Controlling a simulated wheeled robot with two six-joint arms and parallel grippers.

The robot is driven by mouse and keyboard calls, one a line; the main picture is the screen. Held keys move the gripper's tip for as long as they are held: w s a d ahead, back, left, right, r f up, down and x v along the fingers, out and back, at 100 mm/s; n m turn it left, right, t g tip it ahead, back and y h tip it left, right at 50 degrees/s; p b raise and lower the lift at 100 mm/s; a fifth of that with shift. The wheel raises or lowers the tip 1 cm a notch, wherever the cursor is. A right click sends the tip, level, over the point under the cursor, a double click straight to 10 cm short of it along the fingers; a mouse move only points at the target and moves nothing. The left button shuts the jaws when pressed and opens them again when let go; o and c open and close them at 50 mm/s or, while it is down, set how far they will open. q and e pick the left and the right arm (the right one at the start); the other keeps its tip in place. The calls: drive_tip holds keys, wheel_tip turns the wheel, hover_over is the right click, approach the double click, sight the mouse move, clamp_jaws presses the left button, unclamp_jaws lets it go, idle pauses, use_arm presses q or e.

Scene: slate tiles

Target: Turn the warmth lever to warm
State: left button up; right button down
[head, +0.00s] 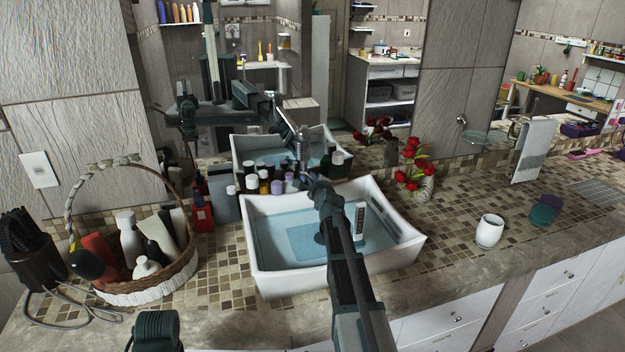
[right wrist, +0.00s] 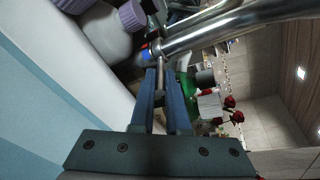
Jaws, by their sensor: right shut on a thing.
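The chrome faucet (head: 302,143) stands behind the white sink, and its body and spout (right wrist: 215,32) cross the top of the right wrist view. The warmth lever (right wrist: 160,70) is a thin metal rod on the faucet, close to a small red and blue mark. My right gripper (right wrist: 161,90) is shut on the lever, with one blue-grey finger on each side of it. In the head view my right gripper (head: 313,183) reaches over the sink to the faucet and hides the lever. My left gripper is out of view.
The sink (head: 408,243) holds water. Several capped bottles (head: 264,183) crowd beside the faucet at left. Red flowers in a vase (head: 424,188) stand to its right. A basket (head: 150,288) of bottles is at left, a white cup (head: 489,232) at right. A mirror backs the counter.

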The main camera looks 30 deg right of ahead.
drive_tip(key=shift+d+n+y, duration=0.2)
drive_tip(key=shift+n+y, duration=0.1)
drive_tip(key=shift+y, duration=0.1)
drive_tip(key=shift+d+n+y, duration=0.3)
drive_tip(key=shift+n+y, duration=0.3)
drive_tip(key=shift+y, duration=0.2)
drive_tip(key=shift+t, duration=0.3)
drive_tip(key=c, duration=0.9)
unclamp_jaws()
drive_tip(key=shift+s, duration=0.1)
drive_tip(key=p+v, duration=0.1)
drive_tip(key=v, duration=0.6)
drive_tip(key=shift+s+p, duration=0.15)
drive_tip(key=shift+p, duration=0.15)
